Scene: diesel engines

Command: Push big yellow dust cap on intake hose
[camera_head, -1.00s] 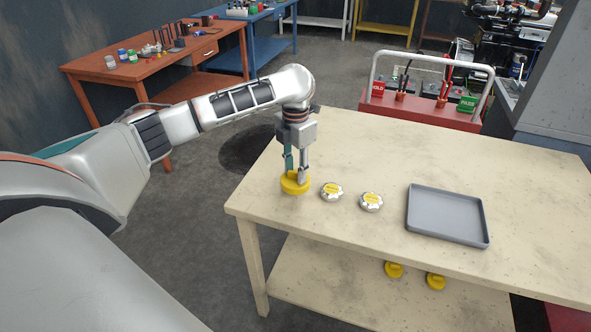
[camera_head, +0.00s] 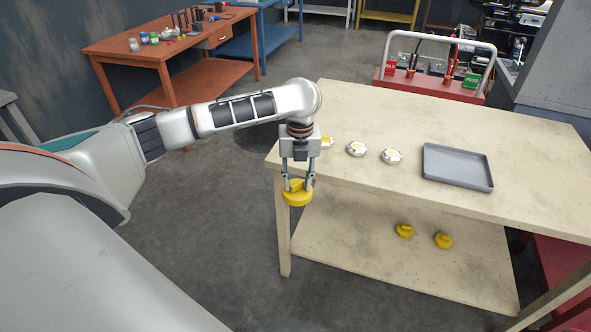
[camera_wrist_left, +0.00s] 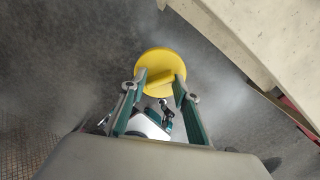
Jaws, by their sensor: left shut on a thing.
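The big yellow dust cap (camera_head: 297,198) hangs in my left gripper (camera_head: 298,184), which is shut on it. The cap is held in front of the left end of the table, clear of its edge. In the left wrist view the round yellow cap (camera_wrist_left: 160,62) shows between the two fingers of the gripper (camera_wrist_left: 159,86). The fingers appear to hold a raised bar on its face. The intake hose is not seen in these frames.
An orange workbench (camera_head: 170,45) stands behind at left. Open floor (camera_head: 210,240) lies left of the table.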

